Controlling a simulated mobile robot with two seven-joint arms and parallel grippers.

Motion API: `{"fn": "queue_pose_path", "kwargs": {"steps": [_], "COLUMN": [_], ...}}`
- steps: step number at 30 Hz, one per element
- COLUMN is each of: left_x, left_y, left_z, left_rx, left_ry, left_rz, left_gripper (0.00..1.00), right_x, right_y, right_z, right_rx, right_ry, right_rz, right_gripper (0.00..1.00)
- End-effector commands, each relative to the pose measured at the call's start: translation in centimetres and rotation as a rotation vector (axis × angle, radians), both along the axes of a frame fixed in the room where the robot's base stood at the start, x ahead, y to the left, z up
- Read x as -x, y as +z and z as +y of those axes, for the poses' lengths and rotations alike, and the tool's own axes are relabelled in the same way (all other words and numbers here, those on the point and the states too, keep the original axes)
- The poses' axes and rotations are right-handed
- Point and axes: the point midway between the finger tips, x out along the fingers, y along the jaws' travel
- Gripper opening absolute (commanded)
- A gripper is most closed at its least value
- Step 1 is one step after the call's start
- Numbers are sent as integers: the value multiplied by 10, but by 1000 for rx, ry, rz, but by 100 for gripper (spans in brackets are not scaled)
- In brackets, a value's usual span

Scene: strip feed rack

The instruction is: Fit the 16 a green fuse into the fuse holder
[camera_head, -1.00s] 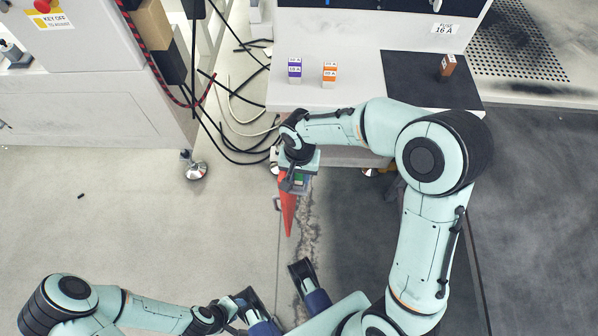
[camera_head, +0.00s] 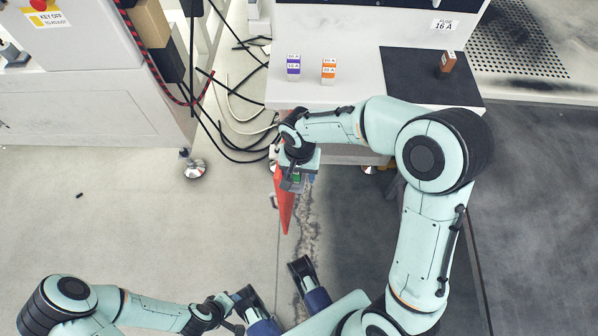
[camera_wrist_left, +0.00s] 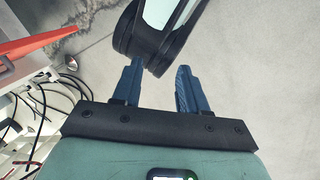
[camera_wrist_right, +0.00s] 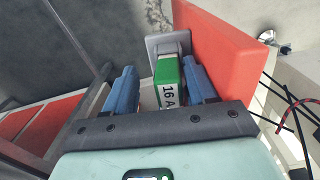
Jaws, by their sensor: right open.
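The green fuse (camera_wrist_right: 168,82), marked 16 A, stands between the fingers of my right gripper (camera_wrist_right: 159,67) in the right wrist view. Its far end meets a grey square frame, which looks like the fuse holder (camera_wrist_right: 160,44), beside a red panel (camera_wrist_right: 225,45). I cannot tell how deep it sits. The fingers are apart on either side of the fuse. In the head view my right gripper (camera_head: 293,184) is at the red panel below the bench, with a bit of green showing. My left gripper (camera_wrist_left: 160,66) is open and empty, near my own base.
On the bench (camera_head: 345,85) stand a purple fuse block (camera_head: 293,68), an orange one (camera_head: 328,69) and a brown one on a dark mat (camera_head: 405,80). Loose cables (camera_head: 235,105) lie left of the bench. The floor at left is mostly clear.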

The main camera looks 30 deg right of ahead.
Motion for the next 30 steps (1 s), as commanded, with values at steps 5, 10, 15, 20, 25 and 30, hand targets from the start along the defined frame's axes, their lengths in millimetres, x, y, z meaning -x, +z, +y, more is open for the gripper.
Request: {"fn": "queue_pose_path", "kwargs": {"steps": [5,10,15,20,25,30], "left_x": [22,34,37,38,38,38], "left_y": [21,33,38,39,39,39], "left_z": [-12,-17,-18,-18,-18,-18], "left_rx": [31,48,51,51,52,52], "left_ry": [-28,-43,-46,-47,-47,-47], "left_rz": [56,90,100,103,104,104], "left_gripper": [43,43,43,43,43,43], "right_x": [-4,-3,-2,-2,-2,-1], "right_y": [56,95,120,131,132,132], "right_z": [2,2,2,2,1,1], "right_rx": [-5,-6,-7,-6,-7,-6], "right_ry": [2,-1,-3,-4,-4,-5], "right_rz": [-21,-19,-15,-13,-12,-11], "right_gripper": [59,59,59,59,59,59]}}
